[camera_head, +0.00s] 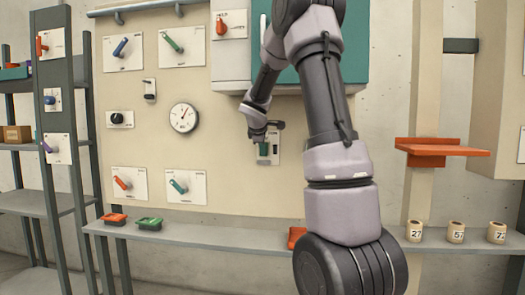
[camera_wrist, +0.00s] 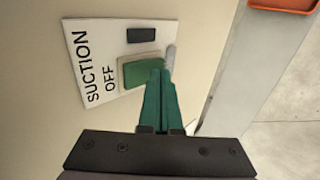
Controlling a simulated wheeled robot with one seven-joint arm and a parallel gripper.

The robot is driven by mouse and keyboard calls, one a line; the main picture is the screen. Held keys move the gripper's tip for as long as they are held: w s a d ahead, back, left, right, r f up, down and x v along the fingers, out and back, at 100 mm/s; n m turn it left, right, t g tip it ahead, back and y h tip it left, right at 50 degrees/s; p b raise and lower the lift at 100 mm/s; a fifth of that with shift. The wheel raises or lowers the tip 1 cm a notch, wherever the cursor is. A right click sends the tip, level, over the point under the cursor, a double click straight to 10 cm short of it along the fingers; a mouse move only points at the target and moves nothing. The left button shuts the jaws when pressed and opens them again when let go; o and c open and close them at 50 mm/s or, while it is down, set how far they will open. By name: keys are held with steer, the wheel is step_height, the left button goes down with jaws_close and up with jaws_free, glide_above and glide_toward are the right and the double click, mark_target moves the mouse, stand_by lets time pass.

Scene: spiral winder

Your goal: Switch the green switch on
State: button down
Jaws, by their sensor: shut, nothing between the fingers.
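A white plate (camera_wrist: 88,68) lettered SUCTION and OFF is fixed to the beige panel in the wrist view. It bears a green switch (camera_wrist: 134,73) and a small dark block (camera_wrist: 141,35). The same plate (camera_head: 274,157) shows in the camera_head view, partly covered by my wrist. My gripper (camera_wrist: 158,73) is shut and empty, its two green fingers together. Its fingertips are at the edge of the green switch and overlap it in view; I cannot tell whether they touch. A light grey piece (camera_wrist: 170,58) shows just beyond the fingertips.
The panel holds several other levers, a round gauge (camera_head: 184,117) and a small switch (camera_head: 149,90). A teal cabinet door (camera_head: 350,45) is above. A grey shelf (camera_head: 210,237) runs below, carrying a green tray (camera_head: 149,223). An orange ledge (camera_head: 435,149) projects at right.

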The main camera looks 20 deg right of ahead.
steer(key=shift+w+d+f, duration=0.1)
steer(key=shift+w+d, duration=0.05)
